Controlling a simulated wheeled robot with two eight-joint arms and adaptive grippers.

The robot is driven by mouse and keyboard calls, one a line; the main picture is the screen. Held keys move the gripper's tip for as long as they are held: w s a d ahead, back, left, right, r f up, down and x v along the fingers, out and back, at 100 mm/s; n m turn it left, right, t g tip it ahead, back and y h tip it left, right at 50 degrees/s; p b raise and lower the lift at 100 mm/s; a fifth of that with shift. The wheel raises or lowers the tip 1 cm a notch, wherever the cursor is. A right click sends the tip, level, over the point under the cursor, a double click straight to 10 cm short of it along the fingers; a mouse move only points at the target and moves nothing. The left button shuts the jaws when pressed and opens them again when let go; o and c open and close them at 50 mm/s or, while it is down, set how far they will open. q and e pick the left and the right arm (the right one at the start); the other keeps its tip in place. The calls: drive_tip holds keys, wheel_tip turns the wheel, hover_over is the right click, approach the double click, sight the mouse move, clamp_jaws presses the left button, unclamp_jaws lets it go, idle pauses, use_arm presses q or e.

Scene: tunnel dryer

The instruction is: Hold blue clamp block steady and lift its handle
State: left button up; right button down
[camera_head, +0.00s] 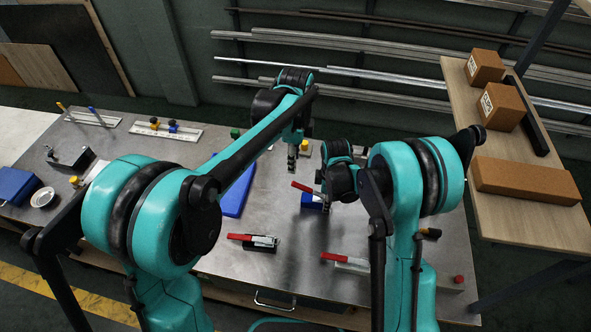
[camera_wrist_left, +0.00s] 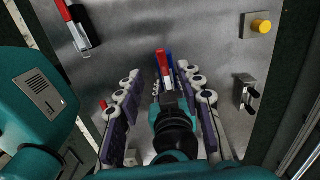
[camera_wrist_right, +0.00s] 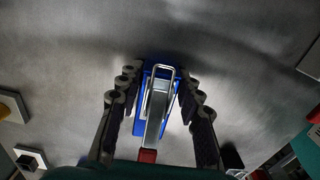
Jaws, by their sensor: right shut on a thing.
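The blue clamp block (camera_head: 311,203) sits on the metal table, with its red handle (camera_head: 302,188) at its upper left. My right gripper (camera_wrist_right: 155,88) is shut on the sides of the blue block (camera_wrist_right: 139,126); a metal clamp bar and loop lie between its fingers, with the red handle end (camera_wrist_right: 148,155) near the bottom. My left gripper (camera_head: 292,166) hangs beyond the block, apart from it. In the left wrist view its fingers are spread and empty, with my right arm, the red handle (camera_wrist_left: 161,62) and the block (camera_wrist_left: 170,62) seen between and beyond them.
Two other red-handled clamps (camera_head: 258,241) (camera_head: 345,261) lie towards the table's front. A blue panel (camera_head: 237,196) lies left of the block, partly hidden by my left arm. A wooden shelf (camera_head: 525,222) with cardboard boxes (camera_head: 502,105) stands at the right.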

sight(293, 183)
use_arm(q)
drive_tip(key=f, duration=1.2)
drive_tip(key=shift+a, duration=0.2)
clamp_jaws()
